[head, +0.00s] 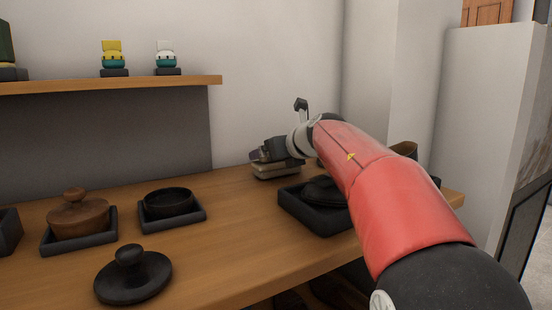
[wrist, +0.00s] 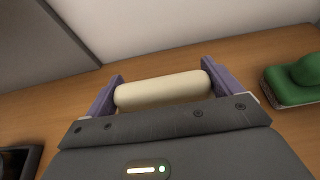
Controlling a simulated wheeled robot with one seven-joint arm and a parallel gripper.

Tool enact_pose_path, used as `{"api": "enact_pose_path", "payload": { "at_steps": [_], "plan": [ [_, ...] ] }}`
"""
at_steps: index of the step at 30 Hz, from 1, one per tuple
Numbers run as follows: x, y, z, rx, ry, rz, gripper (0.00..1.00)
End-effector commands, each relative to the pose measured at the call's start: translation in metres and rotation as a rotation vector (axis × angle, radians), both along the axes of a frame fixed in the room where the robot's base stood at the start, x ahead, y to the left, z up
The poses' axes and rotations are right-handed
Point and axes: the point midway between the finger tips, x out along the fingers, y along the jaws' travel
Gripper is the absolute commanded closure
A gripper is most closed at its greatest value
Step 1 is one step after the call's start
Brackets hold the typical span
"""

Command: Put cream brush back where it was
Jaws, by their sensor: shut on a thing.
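The cream brush (wrist: 160,90) is between the purple fingers of my gripper (wrist: 162,78) in the wrist view, with its rounded cream top across the jaws. In the head view my gripper (head: 262,154) is low over the back of the bench, and the pale body of the cream brush (head: 277,172) shows just below it. The brush looks level and at or very near the bench top; I cannot tell whether it touches. The fingers hide part of it.
A green brush (wrist: 294,82) stands to the right in the wrist view. On the bench (head: 225,215) are a tray (head: 290,205) with a dark item, a wooden lidded pot (head: 78,214), a black bowl (head: 168,203) and a black lid (head: 132,278). A shelf (head: 150,85) is above.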

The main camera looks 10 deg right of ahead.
Motion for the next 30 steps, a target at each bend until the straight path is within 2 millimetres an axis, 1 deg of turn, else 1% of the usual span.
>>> {"api": "enact_pose_path", "payload": {
  "at_steps": [7,10,11,12,13,19,22,26,30],
  "plan": [
    [0.0,0.0,0.0,0.0,-0.002,0.0,0.34],
    [0.0,0.0,-0.003,0.0,-0.002,0.0,0.34],
    [0.0,0.0,-0.004,-0.001,-0.001,0.0,0.08],
    [0.0,0.0,-0.003,-0.001,-0.001,0.0,0.03],
    [0.0,0.0,-0.003,-0.001,-0.001,0.0,0.0],
    [0.0,0.0,-0.003,-0.001,-0.001,0.0,0.0],
    [-0.001,0.0,0.001,-0.001,-0.002,-0.001,0.0],
    [-0.017,-0.006,0.008,0.0,-0.003,-0.001,0.0],
    [-0.044,-0.014,0.019,-0.002,-0.004,-0.001,0.0]
  ]
}}
